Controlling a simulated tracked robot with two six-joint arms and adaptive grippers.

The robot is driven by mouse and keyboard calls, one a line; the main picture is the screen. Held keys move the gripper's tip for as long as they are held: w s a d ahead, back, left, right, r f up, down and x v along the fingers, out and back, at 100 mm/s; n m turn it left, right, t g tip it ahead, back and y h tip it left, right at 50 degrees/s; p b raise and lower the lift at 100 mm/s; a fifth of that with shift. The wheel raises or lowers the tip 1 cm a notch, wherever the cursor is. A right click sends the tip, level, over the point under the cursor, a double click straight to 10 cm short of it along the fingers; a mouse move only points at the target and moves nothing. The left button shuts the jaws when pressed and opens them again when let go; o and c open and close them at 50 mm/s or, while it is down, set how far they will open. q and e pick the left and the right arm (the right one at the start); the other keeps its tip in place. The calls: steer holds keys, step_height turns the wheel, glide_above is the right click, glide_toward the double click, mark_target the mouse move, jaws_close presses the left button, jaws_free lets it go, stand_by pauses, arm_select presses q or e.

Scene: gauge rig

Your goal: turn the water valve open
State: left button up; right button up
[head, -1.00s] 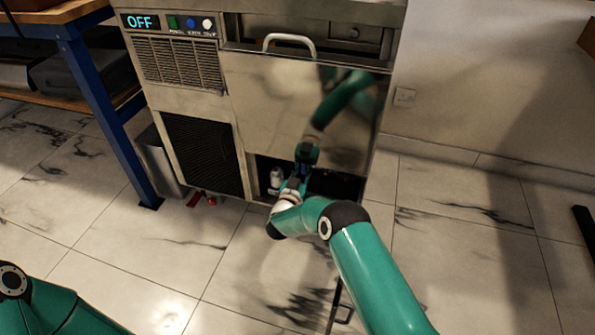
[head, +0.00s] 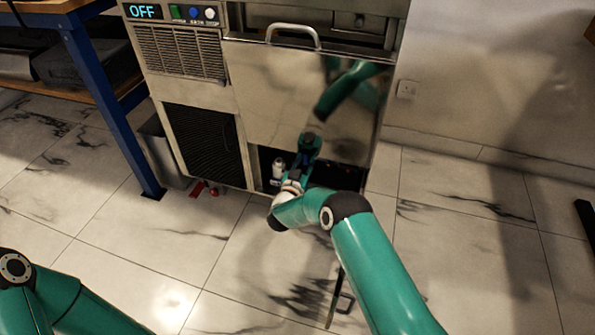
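A red valve handle (head: 197,189) shows low at the foot of the steel machine (head: 262,85), just above the floor. A second small red part (head: 214,191) is beside it. Which of them belongs to the water valve is too small to tell. My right gripper (head: 309,146) is to the right of these parts, in front of the open dark gap under the machine's steel panel. Its fingers are too small and dark to tell whether they are open or shut. My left arm shows only at the bottom left; its gripper is out of view.
A display (head: 142,11) reads OFF beside several buttons. A bar handle (head: 293,33) tops the reflective panel. A small pale bottle-like part (head: 278,168) stands in the gap. A blue table leg (head: 115,105) and a grey bin (head: 163,150) are at the left. The marble floor in front is mostly clear.

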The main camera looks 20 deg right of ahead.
steer(key=v, duration=1.1)
steer(key=shift+s, duration=0.15)
steer(key=shift+a, duration=0.15)
steer(key=shift+r, duration=0.15)
